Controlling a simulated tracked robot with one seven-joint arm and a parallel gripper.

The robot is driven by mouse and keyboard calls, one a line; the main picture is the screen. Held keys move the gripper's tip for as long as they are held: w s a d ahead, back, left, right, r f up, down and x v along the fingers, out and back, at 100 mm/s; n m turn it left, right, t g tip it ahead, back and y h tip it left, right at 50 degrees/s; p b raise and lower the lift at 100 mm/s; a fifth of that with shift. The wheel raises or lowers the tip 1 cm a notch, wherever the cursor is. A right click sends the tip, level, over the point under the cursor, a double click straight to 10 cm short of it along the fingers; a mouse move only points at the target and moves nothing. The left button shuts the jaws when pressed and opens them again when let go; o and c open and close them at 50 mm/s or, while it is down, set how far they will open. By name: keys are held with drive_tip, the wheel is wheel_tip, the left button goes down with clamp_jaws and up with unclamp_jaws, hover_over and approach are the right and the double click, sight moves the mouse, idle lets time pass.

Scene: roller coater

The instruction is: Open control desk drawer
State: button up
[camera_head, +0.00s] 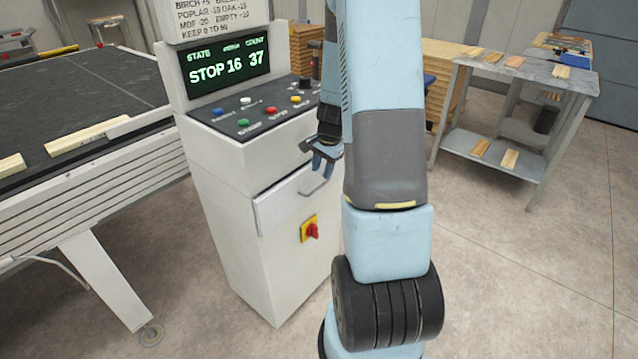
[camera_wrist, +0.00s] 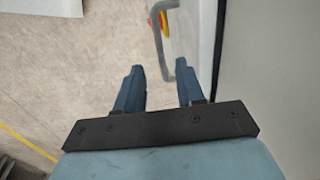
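The white control desk (camera_head: 235,230) stands left of my arm in the head view. Its drawer (camera_head: 277,205) is a white front panel below the button top, and it looks slightly proud of the desk body. A grey bar handle (camera_head: 316,186) is on the drawer front. My gripper (camera_head: 322,165) is just above the handle, fingers pointing down. My arm hides the drawer's right part.
A red and yellow switch (camera_head: 310,229) sits below the drawer; it also shows in the wrist view (camera_wrist: 164,22). A conveyor (camera_head: 90,180) with wood strips is at left. A grey table (camera_head: 520,75) stands at right. Floor in front is clear.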

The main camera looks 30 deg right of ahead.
sight(319, 186)
drive_tip(key=shift+w+a+f, duration=0.1)
drive_tip(key=shift+w+f, duration=0.1)
drive_tip(key=shift+f, duration=0.85)
drive_tip(key=shift+w+a+f, duration=0.1)
drive_tip(key=shift+w+f, duration=0.05)
drive_tip(key=shift+f, duration=0.9)
drive_tip(key=shift+w+f, duration=0.2)
drive_tip(key=shift+f, duration=0.85)
drive_tip(key=shift+c, duration=0.2)
clamp_jaws()
